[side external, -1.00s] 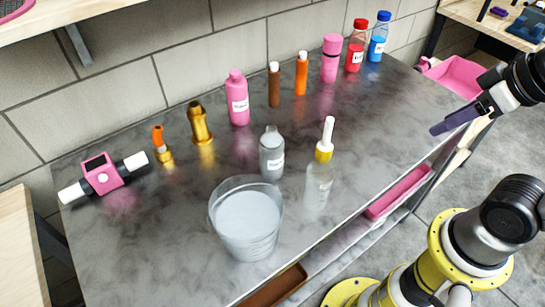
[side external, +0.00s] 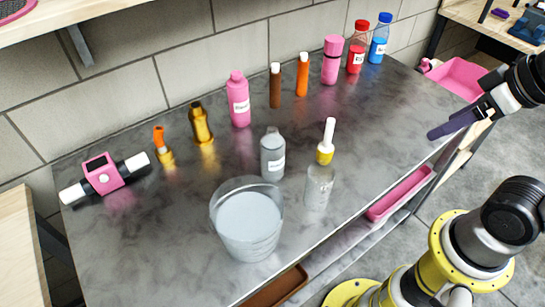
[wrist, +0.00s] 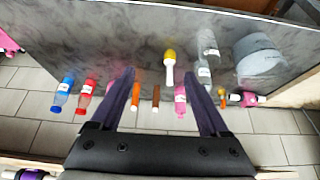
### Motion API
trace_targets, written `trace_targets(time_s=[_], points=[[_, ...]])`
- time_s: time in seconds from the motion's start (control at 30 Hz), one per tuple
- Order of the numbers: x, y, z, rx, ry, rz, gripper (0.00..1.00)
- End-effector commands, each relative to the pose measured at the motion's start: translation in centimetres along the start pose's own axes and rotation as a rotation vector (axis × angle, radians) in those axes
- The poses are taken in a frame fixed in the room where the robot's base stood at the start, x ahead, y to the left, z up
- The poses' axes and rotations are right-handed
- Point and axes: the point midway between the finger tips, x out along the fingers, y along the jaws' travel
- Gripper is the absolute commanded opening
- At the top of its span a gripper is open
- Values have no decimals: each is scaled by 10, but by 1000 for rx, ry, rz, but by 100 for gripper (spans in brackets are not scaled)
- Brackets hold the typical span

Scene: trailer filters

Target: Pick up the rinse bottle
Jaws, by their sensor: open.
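Several labelled bottles stand upright on the grey table, their labels too small to read surely, so I cannot tell which is the rinse bottle. A clear grey bottle (side external: 272,160) with a white label stands behind the bucket; it also shows in the wrist view (wrist: 204,72). A pink bottle (side external: 239,105) stands farther back, with a red-capped bottle (side external: 356,55) and a blue-capped bottle (side external: 379,45) at the far right. My gripper (side external: 436,132) is open and empty over the table's right front edge, apart from every bottle; its two dark fingers frame the wrist view (wrist: 159,73).
Brown (side external: 274,88) and orange (side external: 302,77) tubes, a pink flask (side external: 331,65) and brass fittings (side external: 200,125) line the back. The right front of the table is clear.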

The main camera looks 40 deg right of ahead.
Motion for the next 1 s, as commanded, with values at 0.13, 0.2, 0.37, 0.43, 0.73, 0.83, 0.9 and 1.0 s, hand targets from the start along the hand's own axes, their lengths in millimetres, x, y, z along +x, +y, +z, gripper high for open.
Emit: trace_targets(time_s=[0.13,0.2,0.37,0.43,0.73,0.83,0.9,1.0], points=[[0,0,0,0,0,0,100],[0,0,0,0,0,0,100],[0,0,1,11,-3,0,100],[0,-4,7,47,-32,-15,100],[-22,-63,-15,343,-249,-257,100],[-24,-85,-30,436,-367,-337,100],[-23,-100,-44,504,-458,-394,100],[-18,-122,-68,604,-604,-476,100]])
